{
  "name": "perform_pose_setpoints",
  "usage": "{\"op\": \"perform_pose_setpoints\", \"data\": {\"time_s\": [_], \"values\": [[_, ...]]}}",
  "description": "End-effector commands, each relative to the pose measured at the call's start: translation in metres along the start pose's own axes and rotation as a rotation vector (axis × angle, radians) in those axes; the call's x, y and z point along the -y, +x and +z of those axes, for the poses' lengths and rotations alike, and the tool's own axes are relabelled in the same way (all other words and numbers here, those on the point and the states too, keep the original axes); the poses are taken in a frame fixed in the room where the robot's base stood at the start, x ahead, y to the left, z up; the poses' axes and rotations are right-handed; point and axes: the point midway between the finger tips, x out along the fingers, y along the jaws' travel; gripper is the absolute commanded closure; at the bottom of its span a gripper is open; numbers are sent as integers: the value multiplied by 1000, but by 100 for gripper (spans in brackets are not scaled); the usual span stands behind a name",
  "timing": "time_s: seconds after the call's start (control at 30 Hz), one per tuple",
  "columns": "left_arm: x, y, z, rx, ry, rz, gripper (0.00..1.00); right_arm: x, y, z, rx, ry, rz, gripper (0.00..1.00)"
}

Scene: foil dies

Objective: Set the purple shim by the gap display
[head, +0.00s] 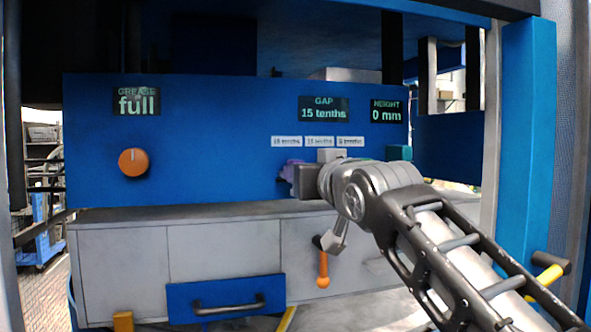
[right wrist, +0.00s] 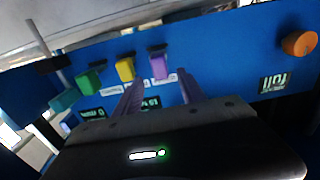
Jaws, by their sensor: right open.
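The purple shim (right wrist: 159,66) hangs on the blue panel in the right wrist view, at one end of a row with a yellow shim (right wrist: 125,70) and a green shim (right wrist: 90,80). My right gripper (right wrist: 160,84) is open, its two purplish fingers pointing towards the panel around the purple shim's line, with no clear contact. In the head view the right gripper (head: 287,172) is in front of the panel and hides the shims. The gap display (head: 324,109) reads 15 tenths, above the gripper; it shows partly between the fingers in the wrist view (right wrist: 150,102). My left gripper is out of view.
Small white labels (head: 320,142) sit under the gap display. The height display (head: 387,111) reads 0 mm; the grease display (head: 137,101) reads full. An orange knob (head: 133,162) is at left. A teal block (head: 399,152) is right of the gripper. A grey ledge (head: 170,214) runs below.

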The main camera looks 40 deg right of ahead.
Motion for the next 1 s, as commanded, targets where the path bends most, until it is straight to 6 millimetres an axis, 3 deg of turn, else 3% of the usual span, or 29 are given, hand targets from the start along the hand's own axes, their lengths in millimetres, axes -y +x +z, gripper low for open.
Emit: {"op": "perform_pose_setpoints", "data": {"time_s": [0.5,0.87,1.0], "values": [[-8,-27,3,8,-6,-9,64,-1,68,-2,3,-1,2,53],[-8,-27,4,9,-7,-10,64,0,75,0,-1,0,-1,53],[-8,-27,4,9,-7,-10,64,0,75,0,-1,0,-1,63]]}}
